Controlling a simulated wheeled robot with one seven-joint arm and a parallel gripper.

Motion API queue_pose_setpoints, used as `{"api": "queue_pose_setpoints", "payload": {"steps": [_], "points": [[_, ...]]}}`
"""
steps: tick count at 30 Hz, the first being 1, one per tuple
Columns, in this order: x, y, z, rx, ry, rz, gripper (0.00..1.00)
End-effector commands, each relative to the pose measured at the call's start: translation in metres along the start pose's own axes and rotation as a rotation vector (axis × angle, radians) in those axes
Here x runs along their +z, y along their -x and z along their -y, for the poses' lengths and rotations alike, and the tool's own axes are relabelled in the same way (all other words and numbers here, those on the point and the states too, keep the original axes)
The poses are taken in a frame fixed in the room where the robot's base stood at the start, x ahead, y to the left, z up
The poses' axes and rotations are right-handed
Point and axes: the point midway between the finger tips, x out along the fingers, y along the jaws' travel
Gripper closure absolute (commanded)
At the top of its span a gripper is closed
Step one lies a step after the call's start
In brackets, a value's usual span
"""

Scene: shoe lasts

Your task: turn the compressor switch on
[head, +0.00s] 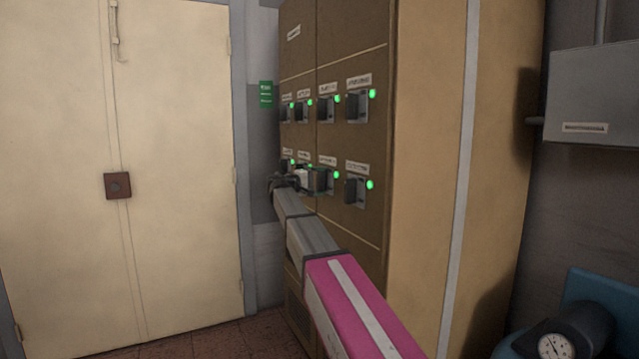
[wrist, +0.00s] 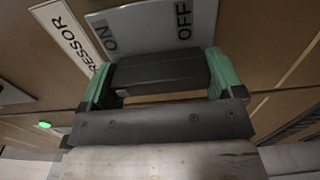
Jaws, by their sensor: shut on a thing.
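The compressor switch has a black handle (wrist: 160,70) on a grey plate (wrist: 150,22) lettered ON and OFF in the wrist view. A white label (wrist: 72,42) ending in "RESSOR" is beside the plate. My gripper (wrist: 158,82) is shut on the handle, with a green fingertip at each end of it. The handle lies nearly crosswise in the wrist view, below the lettering. In the head view my gripper (head: 318,180) is at the lower row of the brown cabinet and hides most of the switch there.
The brown cabinet (head: 430,150) carries two rows of switches with lit green lamps. Another switch (head: 355,190) sits close to the right of my gripper. Cream double doors (head: 180,130) are at left. A grey wall box (head: 595,95) and a gauge (head: 553,346) are at right.

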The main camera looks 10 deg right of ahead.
Motion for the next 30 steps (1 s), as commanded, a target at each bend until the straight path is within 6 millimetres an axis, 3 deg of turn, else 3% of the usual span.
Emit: {"api": "queue_pose_setpoints", "payload": {"steps": [12, 13, 14, 23, 30], "points": [[0.000, 0.001, 0.001, -0.001, 0.009, -0.001, 0.36], [0.000, 0.001, 0.001, -0.001, 0.009, -0.001, 0.03], [0.000, 0.001, 0.001, -0.001, 0.009, -0.001, 0.00], [0.000, 0.006, 0.000, -0.001, 0.007, -0.001, 0.00], [0.000, 0.043, 0.001, -0.001, 0.007, -0.003, 0.00]]}}
